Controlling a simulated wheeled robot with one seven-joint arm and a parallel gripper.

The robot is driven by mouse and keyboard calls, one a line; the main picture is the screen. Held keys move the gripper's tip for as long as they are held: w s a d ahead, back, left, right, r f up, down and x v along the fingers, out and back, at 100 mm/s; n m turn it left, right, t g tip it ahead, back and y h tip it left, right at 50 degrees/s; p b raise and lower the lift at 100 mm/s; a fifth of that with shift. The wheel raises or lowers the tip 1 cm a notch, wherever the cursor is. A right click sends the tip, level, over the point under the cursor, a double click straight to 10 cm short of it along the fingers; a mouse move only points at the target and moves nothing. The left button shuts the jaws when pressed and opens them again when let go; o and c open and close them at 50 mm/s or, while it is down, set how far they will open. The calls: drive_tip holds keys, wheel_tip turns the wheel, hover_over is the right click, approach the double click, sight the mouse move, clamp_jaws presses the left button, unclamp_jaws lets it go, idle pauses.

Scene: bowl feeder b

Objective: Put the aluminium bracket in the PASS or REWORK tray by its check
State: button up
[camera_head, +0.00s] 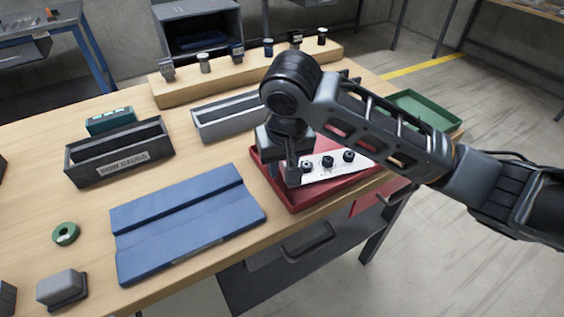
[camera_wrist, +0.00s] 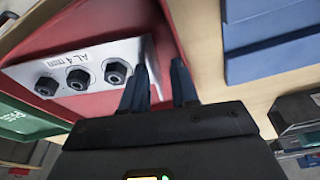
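The aluminium bracket (camera_head: 325,166) is a pale plate with three black knobs and lies, slightly tilted, in the red tray (camera_head: 284,195). The wrist view shows the bracket (camera_wrist: 108,60) marked "AL 4 mm". My gripper (camera_head: 291,176) is low over the red tray at the bracket's left end. In the wrist view my gripper (camera_wrist: 160,85) has its fingers apart, one in front of the bracket's end and one beyond it, with a gap between them. Finger contact with the bracket is unclear. The green tray (camera_head: 425,108) stands behind my arm; its label in the wrist view is partly readable.
A blue stepped block (camera_head: 185,222) lies left of the red tray. A grey slotted holder (camera_head: 228,122) and a dark "HOW GAUGES" box (camera_head: 120,155) stand behind. A wooden rack (camera_head: 250,72) holds several small parts. A green ring (camera_head: 66,233) lies at left.

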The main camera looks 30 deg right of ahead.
drive_tip(key=shift+r, duration=0.15)
drive_tip(key=shift+r, duration=0.3)
drive_tip(key=p+v, duration=0.2)
drive_tip(key=v, duration=1)
drive_tip(key=shift+r, duration=0.25)
drive_tip(key=shift+a, duration=0.1)
